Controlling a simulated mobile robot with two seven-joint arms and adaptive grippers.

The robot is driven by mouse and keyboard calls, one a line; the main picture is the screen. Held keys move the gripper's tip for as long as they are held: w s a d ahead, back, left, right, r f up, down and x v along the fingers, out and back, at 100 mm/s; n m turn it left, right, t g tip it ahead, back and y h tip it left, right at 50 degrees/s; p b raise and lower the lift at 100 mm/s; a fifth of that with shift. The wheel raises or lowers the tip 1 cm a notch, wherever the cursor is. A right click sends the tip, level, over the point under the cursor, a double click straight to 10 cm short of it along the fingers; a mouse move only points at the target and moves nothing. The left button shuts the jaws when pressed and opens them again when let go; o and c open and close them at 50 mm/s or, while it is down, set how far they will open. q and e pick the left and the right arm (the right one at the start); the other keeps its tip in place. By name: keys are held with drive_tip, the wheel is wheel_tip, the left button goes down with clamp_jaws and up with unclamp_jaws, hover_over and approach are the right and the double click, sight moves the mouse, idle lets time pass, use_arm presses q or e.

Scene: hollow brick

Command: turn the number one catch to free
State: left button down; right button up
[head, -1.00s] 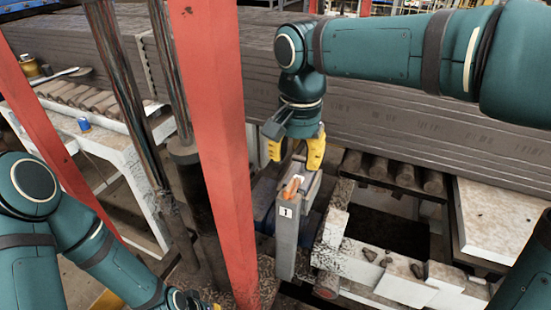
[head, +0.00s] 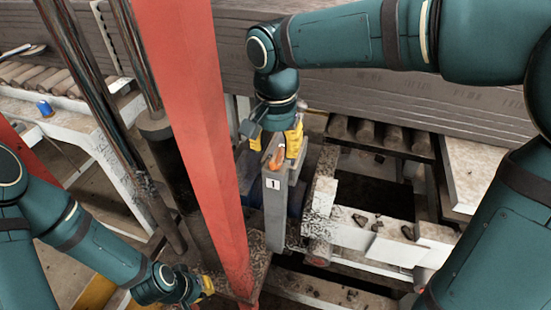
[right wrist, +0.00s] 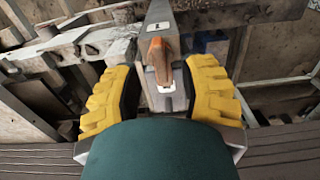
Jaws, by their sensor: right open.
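The number one catch (head: 278,158) is a small orange lever on top of a grey post (head: 274,222) with a "1" label (head: 273,184). My right gripper (head: 275,146) is open above the post top, its yellow fingers on either side near the lever. In the right wrist view the catch (right wrist: 161,60) lies between the open fingers, its narrow end pointing toward a white mark (right wrist: 166,97). Gaps show on both sides, so the fingers do not appear to grip it. My left gripper (head: 204,288) is low at the left; its finger opening is unclear.
A red upright (head: 190,110) stands close to the left of the post, with dark cylinders (head: 155,130) beyond it. A long stack of grey boards (head: 400,75) runs behind. A white, dirty frame (head: 365,225) with rubble lies to the right.

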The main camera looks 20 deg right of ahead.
sight(275, 154)
drive_tip(key=shift+f, duration=1.55)
clamp_jaws()
